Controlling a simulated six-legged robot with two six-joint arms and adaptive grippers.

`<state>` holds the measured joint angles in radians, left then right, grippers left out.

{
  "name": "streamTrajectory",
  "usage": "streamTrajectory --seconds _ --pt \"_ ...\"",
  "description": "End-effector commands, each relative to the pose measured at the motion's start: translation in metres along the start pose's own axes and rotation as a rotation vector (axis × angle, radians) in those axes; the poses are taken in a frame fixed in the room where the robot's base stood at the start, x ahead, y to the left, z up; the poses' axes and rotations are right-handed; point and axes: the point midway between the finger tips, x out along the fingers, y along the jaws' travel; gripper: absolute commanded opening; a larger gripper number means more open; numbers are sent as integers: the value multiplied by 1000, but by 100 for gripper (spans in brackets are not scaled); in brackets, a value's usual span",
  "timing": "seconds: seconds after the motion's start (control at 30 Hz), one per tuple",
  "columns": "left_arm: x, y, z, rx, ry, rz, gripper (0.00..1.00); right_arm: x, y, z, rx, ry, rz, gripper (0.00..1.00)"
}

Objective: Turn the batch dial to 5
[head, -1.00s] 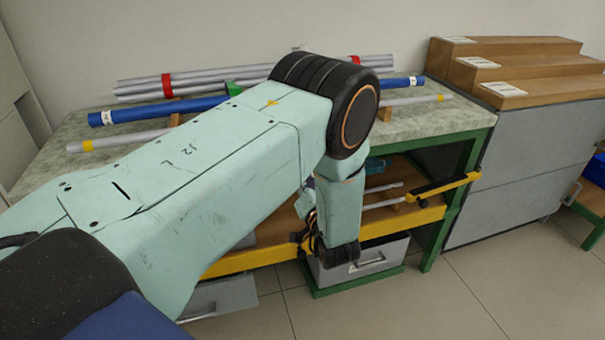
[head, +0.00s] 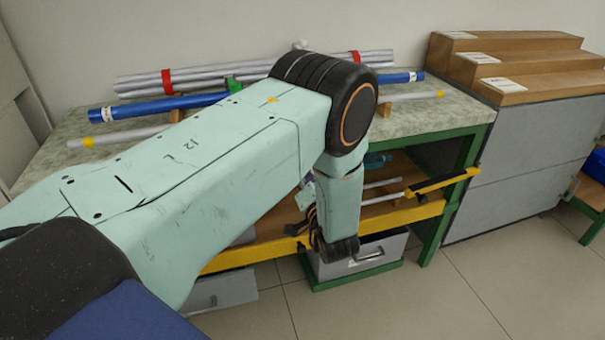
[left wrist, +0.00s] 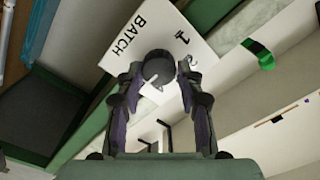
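The batch dial (left wrist: 158,68) is a dark round knob on a white panel (left wrist: 128,28) lettered BATCH, in the left wrist view. A figure 1 and part of another figure show at its upper right. A small white mark shows by the knob's lower edge; I cannot tell the setting. My left gripper (left wrist: 160,72) is open, with one fingertip on each side of the knob and narrow gaps visible. My right gripper is in neither view.
A green-framed bench (head: 440,118) carries grey and blue rods (head: 160,110). A yellow rail (head: 400,219) runs along its lower shelf, above a grey drawer (head: 365,256). The floor in front is clear.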

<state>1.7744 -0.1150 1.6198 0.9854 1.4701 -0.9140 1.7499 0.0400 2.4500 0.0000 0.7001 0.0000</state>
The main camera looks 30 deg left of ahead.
Motion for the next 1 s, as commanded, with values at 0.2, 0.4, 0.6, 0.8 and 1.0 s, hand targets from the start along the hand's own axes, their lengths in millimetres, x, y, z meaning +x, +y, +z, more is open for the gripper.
streamTrajectory --seconds 0.2,0.4,0.6,0.8,1.0 --pt "0 0 0 -1 -1 1 56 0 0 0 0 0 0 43" --pt "-1 1 1 0 -1 2 57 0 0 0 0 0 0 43" --pt "-8 2 1 1 -1 5 57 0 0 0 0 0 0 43" --pt "-40 2 -1 4 4 6 57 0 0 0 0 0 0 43" --pt "-66 1 -1 1 2 4 57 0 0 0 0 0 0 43"
